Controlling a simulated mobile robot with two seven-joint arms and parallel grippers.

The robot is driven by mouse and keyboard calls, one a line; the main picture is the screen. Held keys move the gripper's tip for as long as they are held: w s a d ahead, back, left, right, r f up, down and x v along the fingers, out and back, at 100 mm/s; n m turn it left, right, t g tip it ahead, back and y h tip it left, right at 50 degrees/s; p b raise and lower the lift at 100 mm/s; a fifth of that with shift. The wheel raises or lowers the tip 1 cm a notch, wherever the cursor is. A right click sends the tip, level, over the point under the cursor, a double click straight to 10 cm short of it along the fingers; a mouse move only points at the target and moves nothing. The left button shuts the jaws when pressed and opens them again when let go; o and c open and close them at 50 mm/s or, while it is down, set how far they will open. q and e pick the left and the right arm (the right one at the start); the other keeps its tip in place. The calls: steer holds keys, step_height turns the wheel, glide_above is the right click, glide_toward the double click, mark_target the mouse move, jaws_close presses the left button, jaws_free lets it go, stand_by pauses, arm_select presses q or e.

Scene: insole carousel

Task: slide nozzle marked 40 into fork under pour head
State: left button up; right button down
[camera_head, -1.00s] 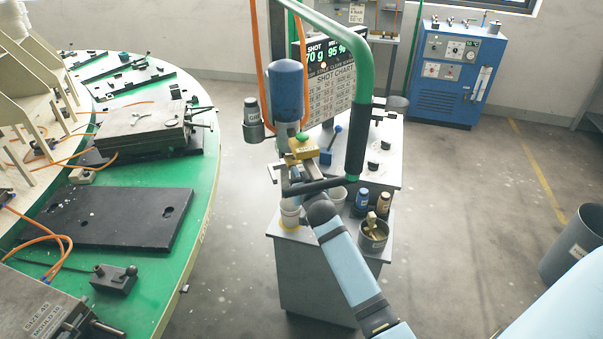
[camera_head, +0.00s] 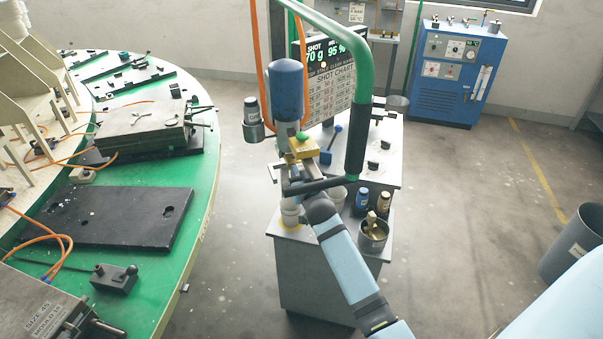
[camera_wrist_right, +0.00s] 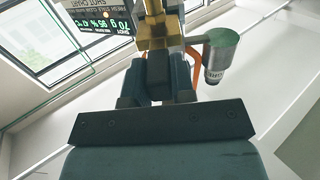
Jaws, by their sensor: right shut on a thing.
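The pour head is a blue cylinder (camera_head: 286,90) with a grey lower part, hanging from the green-handled frame. A brass nozzle block (camera_head: 303,148) with a green top sits right at its lower end; its number cannot be read. My right gripper (camera_head: 300,168) reaches up from below and is shut on this block. In the right wrist view the brass nozzle (camera_wrist_right: 155,35) stands above the dark fingers, close against the pour head's underside. The fork is hidden or cannot be told apart, so I cannot tell how far in the nozzle is. My left gripper is not in view.
A grey cabinet (camera_head: 315,285) stands below, with a metal pot (camera_head: 373,236) holding brass pieces and small bottles (camera_head: 362,201) beside it. A green-black handle bar (camera_head: 355,140) hangs close to the right of my gripper. The green carousel table (camera_head: 205,190) is at left.

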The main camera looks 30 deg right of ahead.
mark_target(295, 161)
steer(key=shift+b+x, duration=0.8)
steer(key=shift+x, duration=2.05)
steer(key=c, duration=0.9)
jaws_free()
steer(key=shift+s+a+f, duration=0.1)
steer(key=shift+s, duration=0.15)
steer(key=b+v, duration=0.1)
steer(key=v, duration=1.2)
steer(key=shift+s+b, duration=0.1)
steer(key=shift+b, duration=0.3)
steer(key=s+a+f+n+g+y+p, duration=0.1)
steer(key=s+a+f+n+g+y, duration=0.1)
steer(key=s+a+f, duration=0.3)
steer(key=s+a+f+n+g+y+p, duration=0.2)
steer(key=s+a+f, duration=0.4)
steer(key=s, duration=0.6)
steer(key=s+a+f+n+g+y+p, duration=0.1)
steer(key=s+a+f+n+g+y, duration=0.1)
steer(key=s+a+f, duration=0.3)
steer(key=shift+s+a+f+y, duration=0.15)
steer(key=shift+s+f+y, duration=0.15)
steer(key=shift+s, duration=0.35)
steer(key=shift+s+a+f+y, duration=0.15)
steer(key=shift+s+f+y, duration=0.15)
steer(key=shift+s, duration=0.35)
steer(key=shift+s+a+f+y, duration=0.1)
steer(key=shift+s+f+y, duration=0.2)
steer(key=shift+s, duration=0.35)
